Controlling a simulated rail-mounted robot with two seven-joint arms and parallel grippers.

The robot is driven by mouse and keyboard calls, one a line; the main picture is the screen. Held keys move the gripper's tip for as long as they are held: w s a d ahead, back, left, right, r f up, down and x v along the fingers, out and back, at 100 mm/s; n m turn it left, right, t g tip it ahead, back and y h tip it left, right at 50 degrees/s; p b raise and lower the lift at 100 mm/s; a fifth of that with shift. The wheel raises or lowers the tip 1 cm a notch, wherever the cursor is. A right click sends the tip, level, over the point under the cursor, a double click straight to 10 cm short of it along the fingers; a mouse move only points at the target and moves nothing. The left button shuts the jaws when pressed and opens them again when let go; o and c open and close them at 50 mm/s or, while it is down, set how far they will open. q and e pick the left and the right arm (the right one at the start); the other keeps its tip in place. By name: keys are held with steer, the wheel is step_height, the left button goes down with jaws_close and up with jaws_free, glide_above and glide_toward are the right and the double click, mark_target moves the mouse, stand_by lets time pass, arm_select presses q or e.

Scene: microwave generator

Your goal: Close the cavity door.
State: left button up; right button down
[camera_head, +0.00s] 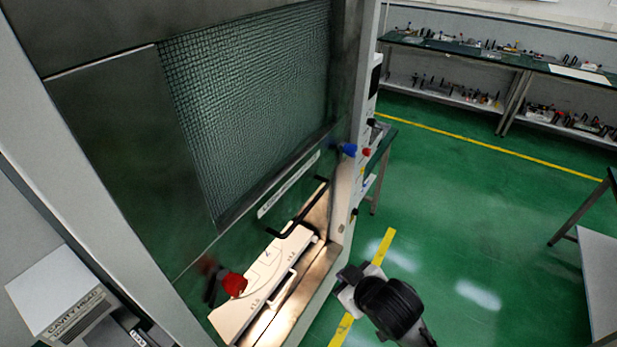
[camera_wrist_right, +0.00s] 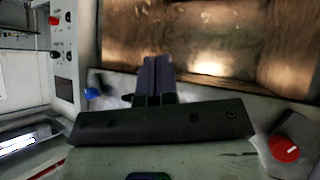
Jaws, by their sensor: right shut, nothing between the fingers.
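The cavity door (camera_head: 110,130) is a dark green panel with a wire-mesh window (camera_head: 250,100) and a black bar handle (camera_head: 298,212) near its lower edge. Below the handle, lit brown metal (camera_head: 318,268) shows, so the door appears open; how far is unclear. The same metal (camera_wrist_right: 200,40) fills the top of the right wrist view. My right gripper (camera_head: 350,280) is low, to the right of the cabinet and apart from the handle. In the right wrist view its fingers (camera_wrist_right: 155,78) are together and empty, pointing toward the metal. My left gripper is not in view.
A red knob (camera_head: 233,284) and a blue knob (camera_head: 347,150) sit on the cabinet front. A white box (camera_head: 65,295) is at left. Green floor (camera_head: 460,210) is open at right, with benches behind.

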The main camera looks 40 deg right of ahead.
steer(key=w+d+r+t+y+p, duration=0.1)
steer(key=w+d+r+p, duration=0.25)
steer(key=r, duration=0.75)
steer(key=w+d+r+t+p, duration=0.2)
steer(key=r+p, duration=0.2)
steer(key=r, duration=0.8)
steer(key=n+g+y+p, duration=0.2)
steer(key=n+y, duration=0.1)
steer(key=y, duration=0.2)
glide_above(310, 208)
steer(key=s+a, duration=0.2)
steer(key=s, duration=0.1)
step_height(310, 208, down, 8)
steer(key=shift+a+f, duration=0.1)
steer(key=shift+f, duration=0.85)
arm_select(q)
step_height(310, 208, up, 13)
steer(key=shift+p, duration=0.4)
arm_select(e)
steer(key=shift+w+f, duration=0.15)
steer(key=shift+f, duration=0.8)
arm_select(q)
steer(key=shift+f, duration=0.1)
